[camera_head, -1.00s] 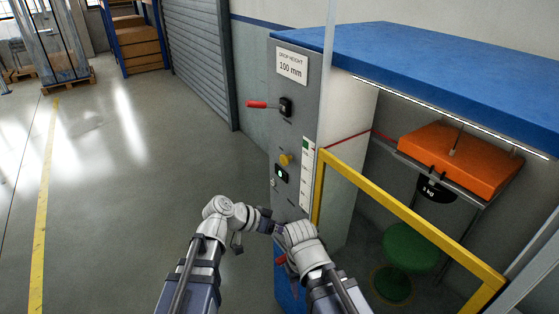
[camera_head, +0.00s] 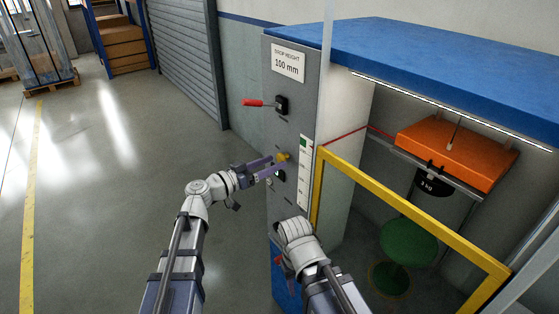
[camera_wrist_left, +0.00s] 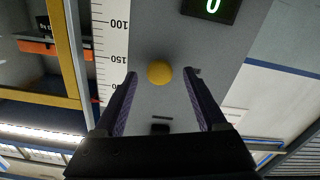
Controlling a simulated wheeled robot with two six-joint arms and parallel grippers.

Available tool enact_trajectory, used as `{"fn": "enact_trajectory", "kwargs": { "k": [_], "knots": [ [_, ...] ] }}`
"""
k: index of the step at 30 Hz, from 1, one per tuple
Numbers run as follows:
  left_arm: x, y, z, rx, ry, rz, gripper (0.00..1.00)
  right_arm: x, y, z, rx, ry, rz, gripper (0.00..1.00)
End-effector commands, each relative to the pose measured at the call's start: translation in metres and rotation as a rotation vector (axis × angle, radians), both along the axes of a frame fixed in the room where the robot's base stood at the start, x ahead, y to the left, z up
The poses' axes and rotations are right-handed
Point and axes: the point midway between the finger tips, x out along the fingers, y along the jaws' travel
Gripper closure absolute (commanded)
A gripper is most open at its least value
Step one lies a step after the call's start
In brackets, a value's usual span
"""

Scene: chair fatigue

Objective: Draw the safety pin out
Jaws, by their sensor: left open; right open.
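The safety pin appears to be the one with the round yellow knob (camera_head: 282,157) on the grey front panel of the test rig. My left gripper (camera_head: 277,164) is open at this knob, with its fingers pointing at the panel. In the left wrist view the yellow knob (camera_wrist_left: 159,72) shows between the two open fingertips, with a gap on each side. I cannot tell how deep between the fingers it lies. My right gripper (camera_head: 285,262) is low in front of the rig, away from the knob, its fingers mostly hidden by its wrist.
A red-handled lever (camera_head: 260,103) sticks out above the knob, and a green-lit display (camera_head: 280,175) sits just below it. A yellow frame (camera_head: 410,216) guards the bay with the orange block (camera_head: 455,152) and green stool (camera_head: 408,242).

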Motion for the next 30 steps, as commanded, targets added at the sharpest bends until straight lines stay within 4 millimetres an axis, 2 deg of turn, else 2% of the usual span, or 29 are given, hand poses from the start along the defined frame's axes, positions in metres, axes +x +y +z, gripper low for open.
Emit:
{"fn": "enact_trajectory", "kwargs": {
  "k": [6,18,30],
  "knots": [
    [0.016,-0.021,0.000,0.001,0.000,-0.001,0.27,0.000,0.000,0.000,0.000,0.000,0.000,0.50],
    [0.019,-0.026,0.000,0.001,0.001,0.000,0.27,0.000,0.000,0.000,0.000,0.000,0.000,0.50],
    [0.019,-0.026,0.000,0.001,0.001,0.000,0.70,0.000,0.000,0.000,0.000,0.000,0.000,0.50]
  ]
}}
